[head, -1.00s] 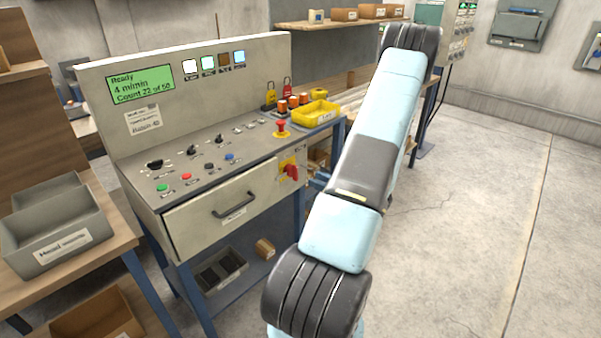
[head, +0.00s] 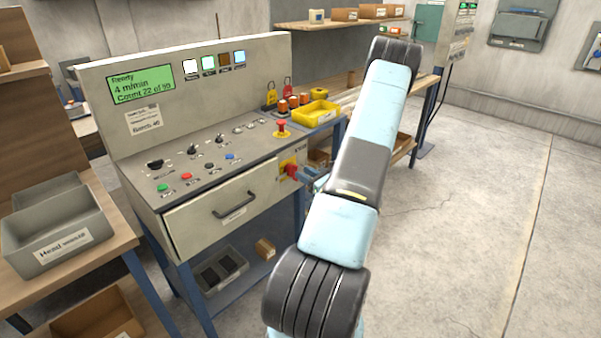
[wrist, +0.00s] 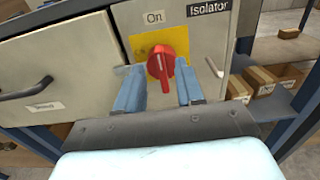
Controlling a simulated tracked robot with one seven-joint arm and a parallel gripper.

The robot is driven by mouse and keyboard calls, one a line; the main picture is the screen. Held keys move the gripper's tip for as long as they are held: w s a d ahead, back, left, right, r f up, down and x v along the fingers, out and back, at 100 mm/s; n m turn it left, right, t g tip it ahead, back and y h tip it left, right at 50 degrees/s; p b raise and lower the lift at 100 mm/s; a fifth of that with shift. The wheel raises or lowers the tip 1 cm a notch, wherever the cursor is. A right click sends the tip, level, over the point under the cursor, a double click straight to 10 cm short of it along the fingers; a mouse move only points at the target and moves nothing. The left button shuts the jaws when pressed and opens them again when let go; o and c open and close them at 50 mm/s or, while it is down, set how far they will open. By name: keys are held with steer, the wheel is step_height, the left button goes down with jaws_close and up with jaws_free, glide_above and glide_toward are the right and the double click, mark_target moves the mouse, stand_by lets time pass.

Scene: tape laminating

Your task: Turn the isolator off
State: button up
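The isolator is a red rotary knob (wrist: 162,65) on a yellow plate (wrist: 142,46), on the front of the grey control cabinet. Its handle stands nearly upright in the wrist view, with a label reading "On" (wrist: 155,17) above it and an "Isolator" label (wrist: 208,8) to the upper right. My gripper (wrist: 158,72) is open, with one blue finger on each side of the knob. Gaps show between the fingers and the knob; I cannot tell whether the fingertips reach its depth.
A drawer with a dark handle (head: 234,204) is left of the isolator. A red emergency stop button (head: 282,127) and a yellow tray (head: 314,114) sit on the console above. A small key-like part (wrist: 214,67) is right of the knob. Open floor lies to the right.

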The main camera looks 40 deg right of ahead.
mark_target(288, 174)
steer(key=shift+w+a, duration=0.1)
steer(key=shift+w, duration=1.4)
steer(key=shift+c, duration=0.5)
jaws_close()
